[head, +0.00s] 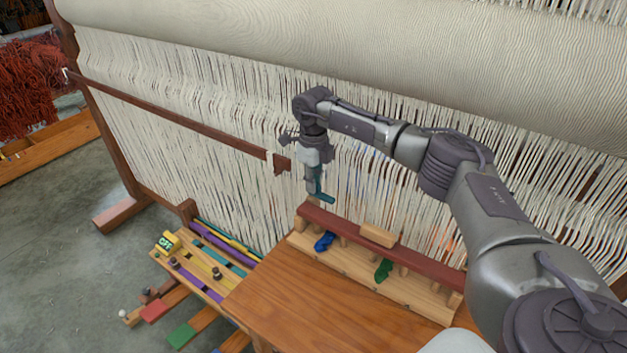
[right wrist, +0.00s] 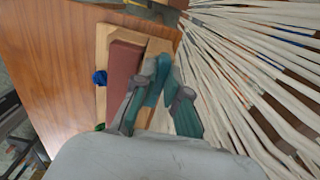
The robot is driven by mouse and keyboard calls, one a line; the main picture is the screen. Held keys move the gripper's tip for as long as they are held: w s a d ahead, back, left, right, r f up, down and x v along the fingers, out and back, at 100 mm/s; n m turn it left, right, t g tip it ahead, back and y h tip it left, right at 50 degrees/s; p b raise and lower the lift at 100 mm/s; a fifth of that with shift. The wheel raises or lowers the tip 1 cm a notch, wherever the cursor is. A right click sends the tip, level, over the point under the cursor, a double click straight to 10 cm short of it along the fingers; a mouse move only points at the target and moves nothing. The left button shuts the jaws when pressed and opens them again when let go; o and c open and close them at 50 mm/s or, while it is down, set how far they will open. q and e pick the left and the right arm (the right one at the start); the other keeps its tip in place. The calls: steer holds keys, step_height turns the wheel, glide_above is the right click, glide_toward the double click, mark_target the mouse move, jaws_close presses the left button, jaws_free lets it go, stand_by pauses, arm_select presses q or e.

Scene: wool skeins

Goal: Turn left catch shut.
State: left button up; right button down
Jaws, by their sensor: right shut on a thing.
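A wooden rack (head: 345,263) with a dark red bar (head: 338,222) along its top stands at the back of the bench, against the loom. My right gripper (head: 322,196) is at the left end of the bar, with its teal fingers close together. My left gripper is not in view.
A blue skein (head: 325,241) and a green skein (head: 384,270) are at the rack. A pale wooden block (head: 378,235) sits on the bar's middle. White warp threads (head: 190,140) rise close behind. The bench top (head: 300,310) in front is clear.

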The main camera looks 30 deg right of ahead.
steer(key=m+p, duration=0.1)
steer(key=m, duration=0.5)
steer(key=shift+r+m, duration=0.1)
steer(key=shift+m, duration=0.2)
steer(key=m+p, duration=0.1)
steer(key=m, duration=0.4)
steer(key=shift+m, duration=0.3)
steer(key=c, duration=1.2)
jaws_free()
step_height(320, 180, up, 12)
